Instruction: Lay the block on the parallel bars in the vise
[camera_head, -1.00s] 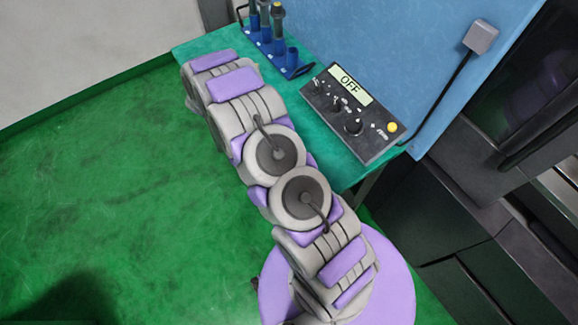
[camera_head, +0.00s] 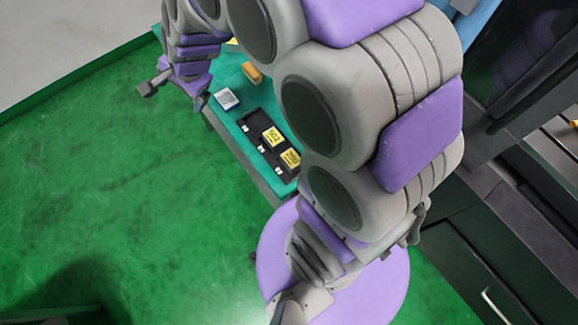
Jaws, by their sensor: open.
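My gripper (camera_head: 170,88) is small in the upper left, beyond the left edge of the teal table (camera_head: 236,118). It is open, with nothing visible in it. I cannot tell for sure which thing is the block. A small pale piece with a blue edge (camera_head: 227,98) lies on the table, right of my gripper, and an orange-yellow piece (camera_head: 251,72) lies further back. I cannot make out the vise or the parallel bars; my arm covers much of the view.
A black tray (camera_head: 250,127) with yellow-labelled pieces (camera_head: 290,158) lies along the table. A dark machine (camera_head: 470,222) stands at the right. Green floor (camera_head: 110,190) at the left is clear.

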